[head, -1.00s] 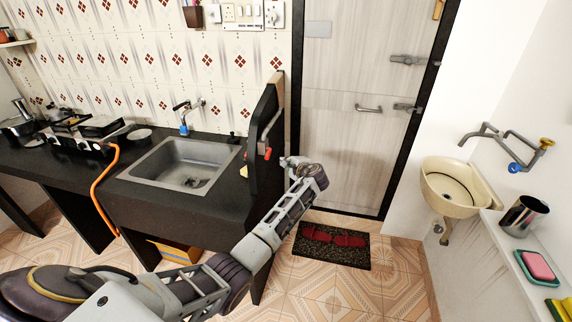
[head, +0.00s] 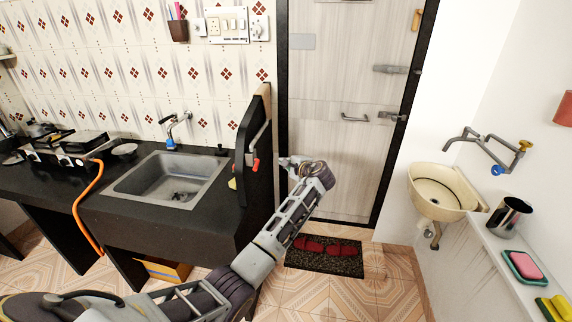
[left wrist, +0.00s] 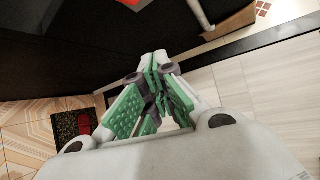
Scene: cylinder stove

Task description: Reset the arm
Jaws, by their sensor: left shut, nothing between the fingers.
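My left arm comes in from the lower left of the head view and reaches up past the right end of the black counter. My left gripper (head: 289,163) is at its far end, in front of the pale door (head: 350,140) and just right of the upright black end panel. In the left wrist view my left gripper (left wrist: 158,95) shows its green-padded fingers drawn together, with nothing between them. My right gripper is in neither view.
The black counter (head: 60,190) with a sink (head: 165,178) and a gas stove (head: 75,150) lies to the left. A black end panel (head: 258,150) stands close beside the gripper. A doormat (head: 325,256) lies on open floor; a washbasin (head: 441,192) is at right.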

